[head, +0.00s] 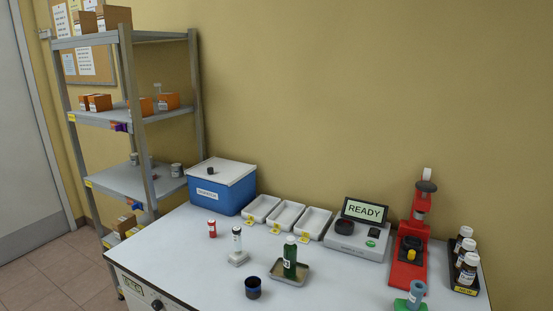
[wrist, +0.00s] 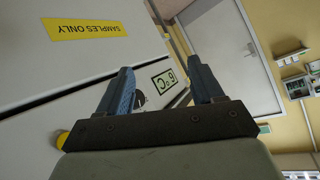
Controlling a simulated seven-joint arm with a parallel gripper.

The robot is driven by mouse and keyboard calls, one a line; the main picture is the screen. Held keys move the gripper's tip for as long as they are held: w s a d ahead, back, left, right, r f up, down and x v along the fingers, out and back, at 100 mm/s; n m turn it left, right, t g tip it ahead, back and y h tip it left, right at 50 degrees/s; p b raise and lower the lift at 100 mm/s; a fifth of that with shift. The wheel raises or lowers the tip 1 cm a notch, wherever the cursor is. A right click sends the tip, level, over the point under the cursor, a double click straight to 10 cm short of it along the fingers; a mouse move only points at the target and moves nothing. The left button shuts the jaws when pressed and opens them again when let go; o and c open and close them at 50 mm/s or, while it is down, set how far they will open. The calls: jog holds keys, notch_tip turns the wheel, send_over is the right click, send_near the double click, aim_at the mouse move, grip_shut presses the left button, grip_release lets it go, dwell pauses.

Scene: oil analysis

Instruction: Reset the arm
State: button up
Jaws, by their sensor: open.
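My gripper (wrist: 163,88) shows in the wrist view with its two blue-grey fingers spread wide apart. It is open, and nothing is between the fingers. Beyond them the wrist view shows a white cabinet front (wrist: 70,80) with a yellow "SAMPLES ONLY" label (wrist: 85,28) and a small display (wrist: 163,79) reading about 6 °C, all turned sideways. My arm and gripper do not show in the head view.
The white worktop (head: 195,262) holds a blue box (head: 220,195), three white trays (head: 286,215), a "READY" device (head: 358,240), a red press (head: 408,262), a bottle rack (head: 465,285), a green bottle (head: 290,262) and a dark cup (head: 252,288). Metal shelves (head: 125,180) stand left.

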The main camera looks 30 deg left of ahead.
jog(key=w+d+f+g+h, duration=0.15)
jog(key=d+f+h, duration=0.65)
jog(key=d+f, duration=1.45)
jog(key=w+d+f+m+g+h, duration=0.15)
jog(key=w+d+f, duration=0.3)
jog(key=d, duration=0.75)
jog(key=w+d+f+m+h, duration=0.25)
jog(key=w+d+f, duration=0.2)
jog(key=d, duration=0.75)
jog(key=s+d+f+m+g+h, duration=0.1)
jog(key=d+g, duration=0.1)
jog(key=d, duration=0.7)
jog(key=s+d+f+m+g+h, duration=0.1)
jog(key=s+d+m+g, duration=0.1)
jog(key=d, duration=0.8)
jog(key=s+d+m+g+y, duration=0.2)
jog(key=s+d+m+g, duration=0.1)
jog(key=s+d, duration=0.7)
jog(key=shift+s+d, duration=0.4)
jog(key=shift+d, duration=0.85)
jog(key=shift+r, duration=0.1)
